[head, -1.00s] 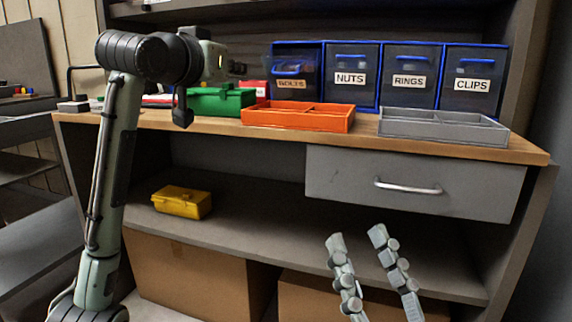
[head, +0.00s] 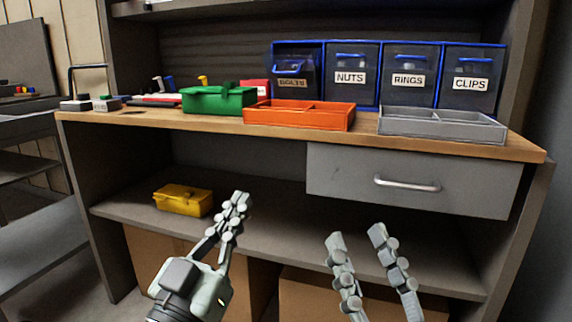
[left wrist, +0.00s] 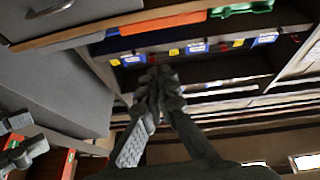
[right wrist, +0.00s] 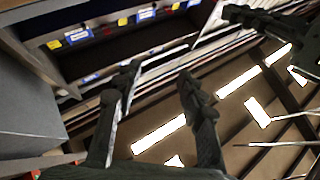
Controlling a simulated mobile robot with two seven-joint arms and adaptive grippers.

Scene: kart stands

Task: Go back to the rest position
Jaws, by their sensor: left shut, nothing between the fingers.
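My left gripper (head: 236,207) is in front of the lower shelf in the head view, right of the yellow case, with its fingers together and nothing between them. It also shows in the left wrist view (left wrist: 157,80), with its fingers closed. My right gripper (head: 358,236) is at the bottom right of the middle in the head view. Its fingers are spread apart and empty, in front of the lower shelf and below the drawer. Its spread fingers also show in the right wrist view (right wrist: 160,85).
The worktop (head: 370,145) carries a green box (head: 218,100), an orange tray (head: 298,116), a grey tray (head: 440,125) and labelled drawer bins (head: 350,78). Below are a grey drawer (head: 415,183), a yellow case (head: 183,200) on the shelf (head: 290,222) and cardboard boxes (head: 300,296).

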